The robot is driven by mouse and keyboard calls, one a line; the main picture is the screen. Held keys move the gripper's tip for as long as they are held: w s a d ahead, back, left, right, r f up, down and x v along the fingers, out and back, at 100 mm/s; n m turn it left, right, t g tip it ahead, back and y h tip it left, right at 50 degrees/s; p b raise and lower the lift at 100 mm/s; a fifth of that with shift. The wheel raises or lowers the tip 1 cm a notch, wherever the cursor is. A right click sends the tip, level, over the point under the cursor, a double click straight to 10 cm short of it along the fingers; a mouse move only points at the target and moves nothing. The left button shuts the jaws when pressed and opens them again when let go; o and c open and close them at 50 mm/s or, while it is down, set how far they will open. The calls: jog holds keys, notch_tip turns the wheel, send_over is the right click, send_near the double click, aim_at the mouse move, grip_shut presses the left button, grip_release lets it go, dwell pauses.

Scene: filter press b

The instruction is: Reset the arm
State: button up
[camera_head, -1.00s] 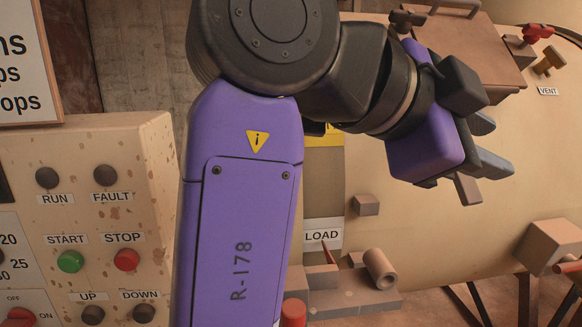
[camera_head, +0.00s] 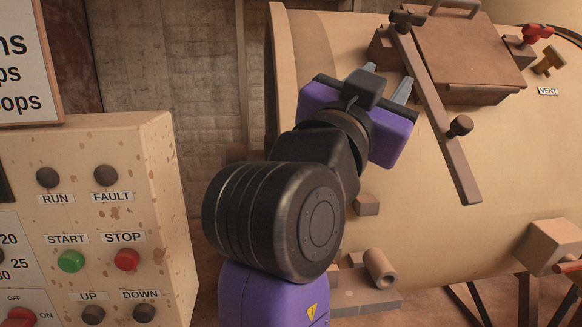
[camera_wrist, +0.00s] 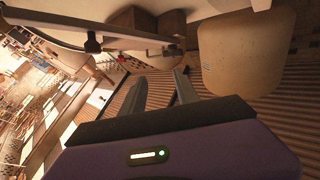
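My gripper (camera_head: 386,78) is in front of the upper left part of the large cream tank (camera_head: 450,215) in the head view. Its two grey fingers point up and stand apart with nothing between them. In the wrist view the fingers of my gripper (camera_wrist: 160,76) also show apart and empty. My arm is folded in front of the gap between the control panel and the tank, and it hides part of the tank's left end.
A long brown lever bar (camera_head: 432,110) with a knob slants down the tank, close right of my gripper. A brown hatch box (camera_head: 465,65) sits on top. The control panel (camera_head: 95,200) with buttons stands at left. A brick wall (camera_head: 200,80) is behind.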

jog(key=s+a+f+n+t+y, duration=0.1)
jog(key=s+a+f+n+y, duration=0.1)
jog(key=f+n+y, duration=0.5)
jog(key=s+a+f+n+t+y, duration=0.15)
jog(key=f+n+y, duration=0.25)
jog(key=f, duration=0.6)
jog(key=s+a+f+n+t+y, duration=0.1)
jog(key=s+f+n+t+y, duration=0.15)
jog(key=f+n+y, duration=0.45)
jog(key=s+d+f+m+g+h, duration=0.2)
jog(key=s+d+f, duration=0.2)
jog(key=s+f, duration=0.4)
jog(key=s+d+f+m+g+h, duration=0.2)
jog(key=s+f, duration=0.6)
jog(key=s, duration=0.6)
jog(key=s+d+f+m+g+h, duration=0.2)
jog(key=s+d+f, duration=0.4)
jog(key=s, duration=0.6)
notch_tip(320, 180, down, 2)
jog(key=shift+d+f+m+g, duration=0.2)
jog(key=shift+d+m+g, duration=0.2)
jog(key=shift+m+g, duration=0.5)
